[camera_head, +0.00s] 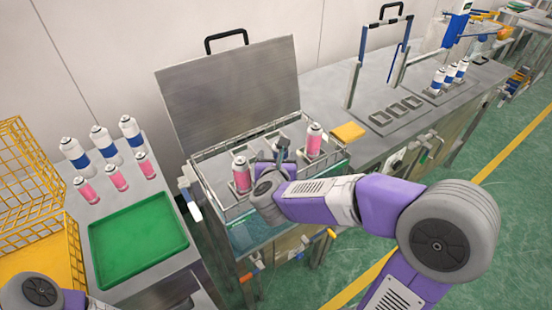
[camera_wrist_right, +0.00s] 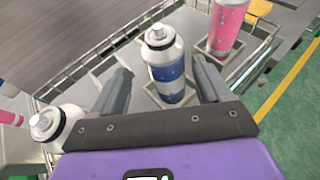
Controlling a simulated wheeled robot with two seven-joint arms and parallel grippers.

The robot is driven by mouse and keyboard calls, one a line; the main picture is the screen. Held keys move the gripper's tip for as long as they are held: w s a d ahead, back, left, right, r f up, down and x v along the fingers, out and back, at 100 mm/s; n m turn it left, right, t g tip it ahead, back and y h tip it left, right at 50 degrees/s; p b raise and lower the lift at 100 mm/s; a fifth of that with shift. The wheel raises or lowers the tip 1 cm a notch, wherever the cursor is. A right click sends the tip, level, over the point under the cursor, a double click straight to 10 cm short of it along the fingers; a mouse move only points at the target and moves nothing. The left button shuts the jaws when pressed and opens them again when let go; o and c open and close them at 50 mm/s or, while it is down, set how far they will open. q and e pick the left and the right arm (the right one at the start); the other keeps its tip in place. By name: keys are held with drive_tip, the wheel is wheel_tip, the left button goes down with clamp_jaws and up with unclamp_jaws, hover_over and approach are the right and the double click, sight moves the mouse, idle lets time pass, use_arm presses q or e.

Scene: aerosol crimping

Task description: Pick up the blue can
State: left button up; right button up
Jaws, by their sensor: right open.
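The blue can (camera_wrist_right: 168,72) stands upright in a square holder of the wire-railed tank (camera_wrist_right: 105,50), with a white shoulder and a grey cap. My right gripper (camera_wrist_right: 161,66) is open, one finger on each side of the can. I cannot tell whether either finger touches it. In the head view my right gripper (camera_head: 273,155) reaches into the tank from the right, and the blue can is mostly hidden behind it. A pink can (camera_head: 241,174) stands in the tank to the left of the gripper, another pink can (camera_head: 314,141) to the right. My left gripper is out of view.
The tank's raised metal lid (camera_head: 232,90) stands behind. White-blue cans (camera_head: 104,141) and pink cans (camera_head: 115,178) stand on the left table near a green tray (camera_head: 138,238). A yellow block (camera_head: 347,132) lies right of the tank. More blue cans (camera_head: 450,74) stand far right.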

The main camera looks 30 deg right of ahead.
drive_tip(key=shift+w+d+f, duration=0.2)
drive_tip(key=shift+d+f, duration=0.1)
drive_tip(key=shift+d, duration=0.1)
drive_tip(key=b+x, duration=0.1)
drive_tip(key=x, duration=0.2)
drive_tip(key=shift+w+d+f, duration=0.15)
drive_tip(key=shift+d+f, duration=0.15)
drive_tip(key=shift+w+d+f, duration=0.1)
drive_tip(key=shift+w+d, duration=0.1)
drive_tip(key=shift+w, duration=0.2)
drive_tip(key=c, duration=1.1)
